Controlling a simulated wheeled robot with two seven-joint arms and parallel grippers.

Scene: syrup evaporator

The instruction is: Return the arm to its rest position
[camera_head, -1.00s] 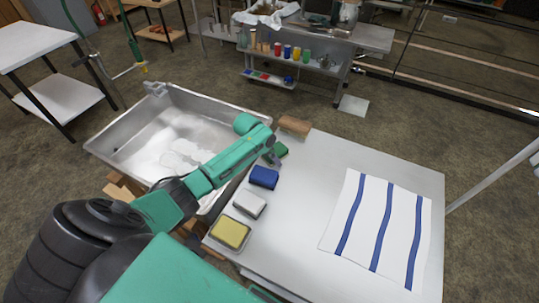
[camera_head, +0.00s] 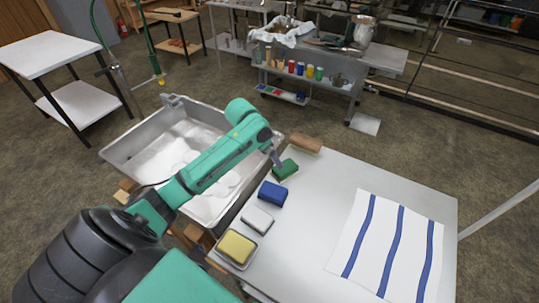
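My green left arm reaches in from the lower left, across the metal sink (camera_head: 120,160). Its small grey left gripper (camera_head: 278,160) points down at the sink's right side, beside the green sponge (camera_head: 287,170). The fingertips are too small to tell whether they are open or shut, or whether they touch the sponge. My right gripper is out of view.
A blue sponge (camera_head: 272,194), a white sponge (camera_head: 257,220) and a yellow sponge in a dish (camera_head: 237,247) line the table's (camera_head: 325,205) left edge. A wooden brush (camera_head: 306,143) lies at its far edge. A striped cloth (camera_head: 390,245) lies flat on the right.

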